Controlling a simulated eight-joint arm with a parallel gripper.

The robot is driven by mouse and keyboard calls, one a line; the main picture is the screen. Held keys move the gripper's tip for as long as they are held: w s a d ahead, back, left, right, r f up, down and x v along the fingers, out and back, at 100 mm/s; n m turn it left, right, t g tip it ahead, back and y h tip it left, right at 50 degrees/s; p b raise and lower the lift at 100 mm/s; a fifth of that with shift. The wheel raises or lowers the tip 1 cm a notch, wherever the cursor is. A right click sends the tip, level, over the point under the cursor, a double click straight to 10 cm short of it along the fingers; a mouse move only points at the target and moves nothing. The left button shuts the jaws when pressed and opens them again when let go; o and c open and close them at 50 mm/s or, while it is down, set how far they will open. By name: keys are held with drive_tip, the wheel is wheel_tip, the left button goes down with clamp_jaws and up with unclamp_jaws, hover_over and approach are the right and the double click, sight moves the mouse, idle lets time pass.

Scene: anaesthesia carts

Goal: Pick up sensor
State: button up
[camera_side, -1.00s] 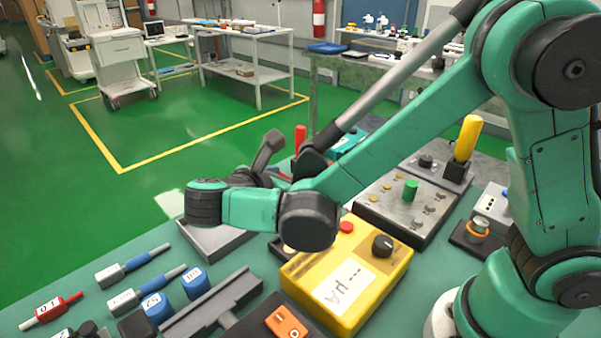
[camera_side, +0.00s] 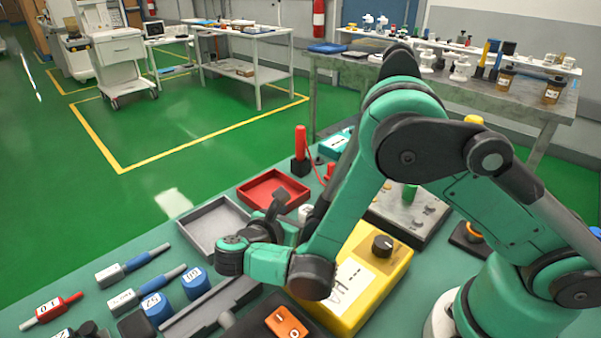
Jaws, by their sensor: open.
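No object can be clearly made out as the sensor. Two grey-handled tools with blue shafts, the rear one (camera_side: 124,268) and the front one (camera_side: 137,294), lie at the left of the green table, near a red tool marked 0.1 (camera_side: 50,311). My gripper (camera_side: 280,203) is a dark shape at the front edge of the red tray (camera_side: 262,187), beside the grey tray (camera_side: 207,240). It looks empty; its fingers are small and partly hidden by my wrist. Whether it touches a tray cannot be told.
Blue weights (camera_side: 194,283), a dark rail (camera_side: 205,315) and an orange switch (camera_side: 287,323) sit at the front.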

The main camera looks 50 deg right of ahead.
drive_tip(key=x, duration=0.4)
drive_tip(key=shift+w+d, duration=0.1)
drive_tip(key=shift+d, duration=0.15)
clamp_jaws()
drive_tip(key=w+r+n+t+y, duration=0.2)
drive_tip(key=r+n+t+y, duration=0.15)
drive_tip(key=r, duration=0.45)
drive_tip(key=w+a+r+n+t+y, duration=0.1)
drive_tip(key=r+n+t+y, duration=0.2)
drive_tip(key=r, duration=0.6)
drive_tip(key=w+r+n+t+y, duration=0.25)
drive_tip(key=r+n, duration=0.25)
drive_tip(key=r, duration=0.3)
drive_tip(key=s+f+m+g+h, duration=0.5)
drive_tip(key=m+g+h, duration=0.3)
drive_tip(key=m, duration=0.3)
drive_tip(key=shift+s+d+g+h, duration=0.3)
drive_tip(key=shift+d+g+h, duration=0.15)
drive_tip(key=shift+h, duration=0.15)
